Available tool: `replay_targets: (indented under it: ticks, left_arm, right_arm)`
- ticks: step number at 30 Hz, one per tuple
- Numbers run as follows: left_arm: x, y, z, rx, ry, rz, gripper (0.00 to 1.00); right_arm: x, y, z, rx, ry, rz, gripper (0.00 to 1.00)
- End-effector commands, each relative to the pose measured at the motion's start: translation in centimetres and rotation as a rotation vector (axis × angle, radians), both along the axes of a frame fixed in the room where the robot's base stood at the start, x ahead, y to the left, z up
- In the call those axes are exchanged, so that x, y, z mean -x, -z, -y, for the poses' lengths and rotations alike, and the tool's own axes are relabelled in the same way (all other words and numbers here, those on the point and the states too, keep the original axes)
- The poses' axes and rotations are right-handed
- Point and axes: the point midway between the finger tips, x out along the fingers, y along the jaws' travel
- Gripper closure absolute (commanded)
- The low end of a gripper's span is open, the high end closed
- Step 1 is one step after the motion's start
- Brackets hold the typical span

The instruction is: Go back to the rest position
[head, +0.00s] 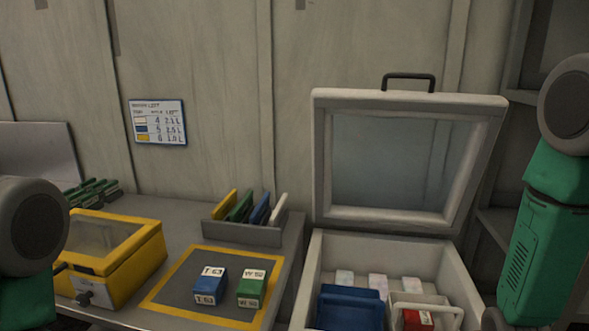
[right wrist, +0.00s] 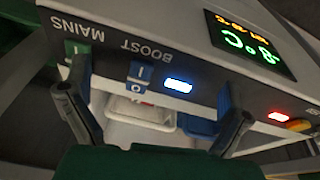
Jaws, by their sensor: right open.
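My right gripper (right wrist: 153,118) shows in the right wrist view with its two dark fingers wide apart and nothing between them. It is in front of a grey control panel (right wrist: 190,62) seen upside down, with MAINS and BOOST switches, a lit blue lamp (right wrist: 178,86) and a display (right wrist: 250,42). In the head view my right arm stands at the right edge, beside the open white chest (head: 455,262); I cannot make out its fingers there. My left arm shows only at the left edge, and its gripper is out of view.
The chest's lid (head: 330,150) stands raised. Inside are a blue bin (head: 350,305) and a white basket (head: 425,302) with a red box (head: 418,320). A yellow case (head: 140,262), a blue block (head: 210,286), a green block (head: 252,290) and a rack (head: 240,234) stand on the left bench.

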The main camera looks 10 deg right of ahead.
Motion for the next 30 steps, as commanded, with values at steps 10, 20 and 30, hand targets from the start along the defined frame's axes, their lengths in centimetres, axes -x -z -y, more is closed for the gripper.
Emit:
replay_targets:
  ticks: [10,20,30]
  left_arm:
    - [0.0,0.0,0.0,0.000,0.000,0.000,0.66]
    - [0.0,3.7,0.0,0.000,0.000,0.000,0.66]
    - [0.0,9.7,0.0,0.000,0.000,0.000,0.66]
  right_arm:
    - [14.6,7.0,-6.7,-0.049,-0.113,-0.174,0.00]
    - [21.0,11.6,-10.1,-0.092,-0.182,-0.230,0.00]
    - [19.6,17.2,-10.7,-0.073,-0.237,-0.200,0.00]
